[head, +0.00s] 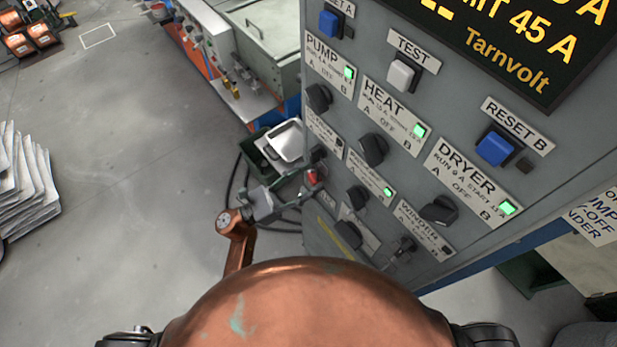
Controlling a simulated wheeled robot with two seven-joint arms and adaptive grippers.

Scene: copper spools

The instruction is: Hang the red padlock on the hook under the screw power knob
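The red padlock (312,177) is a small red spot at the left edge of the grey control panel (360,45). My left gripper (309,184) reaches in from the left, and its fingers appear closed on the padlock. The padlock is just below a dark knob (318,153) in the panel's left column, under a small label (324,131) too small to read surely. The hook and the padlock's shackle are too small or hidden to make out, so I cannot tell whether they touch. My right gripper is not in view.
Other dark knobs sit close by, such as the pump knob (318,97), the heat knob (373,149) and the dryer knob (439,210). A dark green bin (254,157) with a pale tray (287,140) stands behind my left gripper.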

